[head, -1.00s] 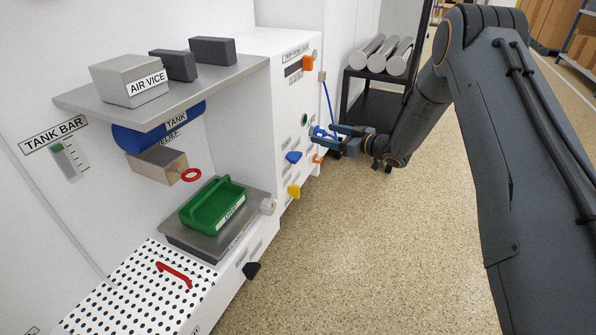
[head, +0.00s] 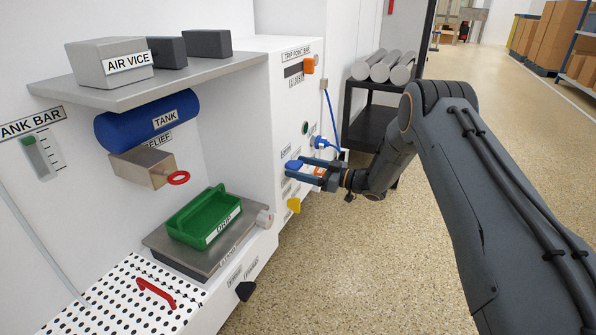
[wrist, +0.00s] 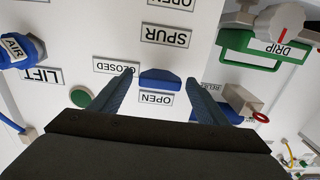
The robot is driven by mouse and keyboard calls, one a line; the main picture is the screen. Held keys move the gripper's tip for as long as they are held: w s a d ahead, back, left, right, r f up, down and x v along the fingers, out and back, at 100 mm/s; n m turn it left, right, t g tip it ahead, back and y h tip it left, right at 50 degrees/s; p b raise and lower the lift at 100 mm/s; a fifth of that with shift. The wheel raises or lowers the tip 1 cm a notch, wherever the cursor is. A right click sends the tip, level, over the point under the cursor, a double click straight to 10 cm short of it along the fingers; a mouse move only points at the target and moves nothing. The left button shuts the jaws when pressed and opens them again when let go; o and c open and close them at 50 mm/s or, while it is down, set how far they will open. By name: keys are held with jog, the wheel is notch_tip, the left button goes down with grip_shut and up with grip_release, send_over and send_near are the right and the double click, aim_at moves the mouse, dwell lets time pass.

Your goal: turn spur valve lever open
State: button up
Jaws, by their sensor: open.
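The spur valve lever is a blue handle (wrist: 160,79) on the white panel in the wrist view, between the SPUR and OPEN labels, with a CLOSED label to its left. It also shows in the head view as a blue lever (head: 292,164), partly behind my fingers. My gripper (wrist: 160,84) is open, with one finger on each side of the lever. In the head view my gripper (head: 303,168) is at the panel by the lever. I cannot tell whether the fingers touch it.
A yellow lever (head: 293,205) sits below, and an orange part (head: 320,172) shows near my gripper. A blue AIR fitting (wrist: 14,50) with a hose is beside the LIFT label. A green DRIP tray (head: 203,214) stands on the left. The floor to the right is clear.

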jog(key=shift+w+a, duration=0.2)
jog(key=shift+a, duration=0.35)
jog(key=c, duration=1)
jog(key=shift+c, duration=0.2)
